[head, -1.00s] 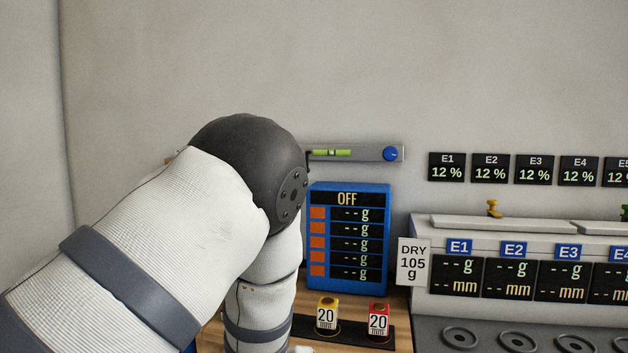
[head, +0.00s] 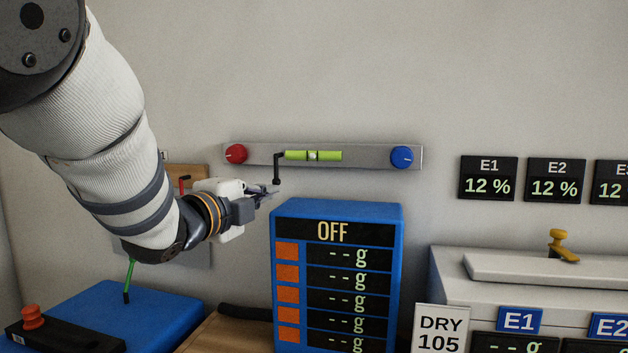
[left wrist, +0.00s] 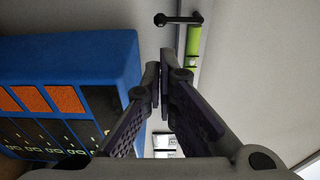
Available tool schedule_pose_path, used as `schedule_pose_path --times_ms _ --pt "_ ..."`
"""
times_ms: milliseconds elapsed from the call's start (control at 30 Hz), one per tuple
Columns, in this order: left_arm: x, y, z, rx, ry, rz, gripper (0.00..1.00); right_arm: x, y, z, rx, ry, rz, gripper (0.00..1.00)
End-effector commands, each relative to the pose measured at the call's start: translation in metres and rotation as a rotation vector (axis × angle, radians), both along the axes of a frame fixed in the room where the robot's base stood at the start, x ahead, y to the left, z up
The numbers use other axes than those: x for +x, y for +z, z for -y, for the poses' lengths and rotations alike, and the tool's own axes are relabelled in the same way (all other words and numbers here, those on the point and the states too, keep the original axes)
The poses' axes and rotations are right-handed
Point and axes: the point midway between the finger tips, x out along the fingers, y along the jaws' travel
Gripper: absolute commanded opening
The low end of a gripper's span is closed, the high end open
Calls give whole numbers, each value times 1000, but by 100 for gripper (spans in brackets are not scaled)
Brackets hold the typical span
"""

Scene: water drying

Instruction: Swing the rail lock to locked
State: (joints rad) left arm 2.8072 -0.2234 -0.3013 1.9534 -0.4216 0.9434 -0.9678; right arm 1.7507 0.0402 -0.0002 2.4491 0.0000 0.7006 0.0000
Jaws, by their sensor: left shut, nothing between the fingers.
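A grey rail (head: 352,158) is fixed to the wall, with a red knob (head: 236,153) at its left, a green spirit level (head: 313,155) in the middle and a blue knob (head: 401,157) at its right. A black cranked lever (head: 277,170) hangs down at the level's left end; it also shows in the left wrist view (left wrist: 180,18). My left gripper (head: 272,191) is shut and empty, its tips close by the lever's lower end. In the left wrist view the fingertips (left wrist: 159,77) stand apart from the lever's ball. I cannot tell which part is the lock. My right gripper is out of view.
A blue display box (head: 395,255) reading OFF stands just below the rail, close to my gripper. A blue base (head: 160,320) with a green stick is at lower left. A panel with a red lever (head: 183,181) is partly behind my arm. Wall above the rail is clear.

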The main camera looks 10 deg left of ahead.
Motion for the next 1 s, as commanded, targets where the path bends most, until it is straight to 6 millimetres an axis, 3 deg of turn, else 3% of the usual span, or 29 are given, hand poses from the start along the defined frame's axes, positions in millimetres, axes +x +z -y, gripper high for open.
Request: schedule_pose_path --times_ms 467,800,1000 --pt "4 0 0 -1 0 1 0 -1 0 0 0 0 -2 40" --pt "66 -1 11 -2 -1 1 0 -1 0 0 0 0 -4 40" --pt "92 1 16 -1 0 2 0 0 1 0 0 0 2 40"
